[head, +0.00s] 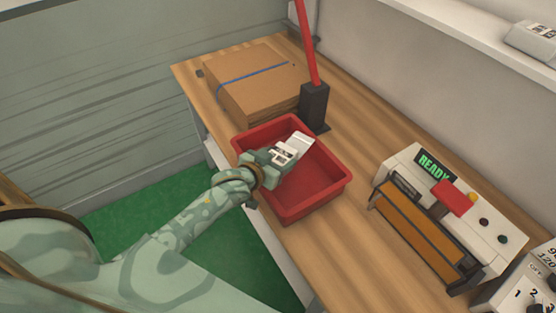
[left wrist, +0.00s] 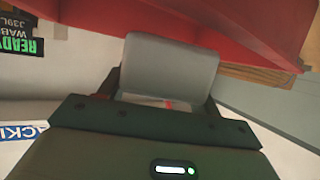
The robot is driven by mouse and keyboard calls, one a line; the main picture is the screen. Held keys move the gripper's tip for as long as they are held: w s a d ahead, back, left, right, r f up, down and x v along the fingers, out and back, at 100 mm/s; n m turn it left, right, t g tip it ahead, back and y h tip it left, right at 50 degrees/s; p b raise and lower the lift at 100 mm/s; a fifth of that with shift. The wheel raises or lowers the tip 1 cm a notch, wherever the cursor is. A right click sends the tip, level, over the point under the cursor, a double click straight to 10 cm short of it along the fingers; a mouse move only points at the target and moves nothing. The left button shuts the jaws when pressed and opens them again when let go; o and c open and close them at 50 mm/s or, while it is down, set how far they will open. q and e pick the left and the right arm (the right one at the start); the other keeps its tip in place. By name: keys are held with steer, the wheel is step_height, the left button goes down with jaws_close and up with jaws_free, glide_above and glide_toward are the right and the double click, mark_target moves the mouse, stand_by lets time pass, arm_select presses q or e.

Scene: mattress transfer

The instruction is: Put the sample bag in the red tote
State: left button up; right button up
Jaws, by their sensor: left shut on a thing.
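The red tote (head: 325,185) stands on the wooden table, and its red wall fills the top of the left wrist view (left wrist: 240,25). The sample bag (head: 299,142) is a small pale packet, shown as a grey rounded sheet in the left wrist view (left wrist: 170,66). The bag sticks out past the fingers, over the tote's opening. I cannot tell whether it touches the tote. My right gripper is not in view.
A cardboard box (head: 255,82) lies behind the tote, and a dark stand with a red pole (head: 314,105) is close to the tote's far side. A machine with a READY display (head: 440,215) stands to the right. Bare table (head: 345,245) lies between it and the tote.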

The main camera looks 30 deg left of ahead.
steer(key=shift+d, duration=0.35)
arm_select(q)
steer(key=shift+f, duration=0.15)
steer(key=shift+f, duration=0.45)
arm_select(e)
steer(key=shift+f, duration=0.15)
arm_select(q)
steer(key=o, duration=1.1)
steer(key=shift+o, duration=0.2)
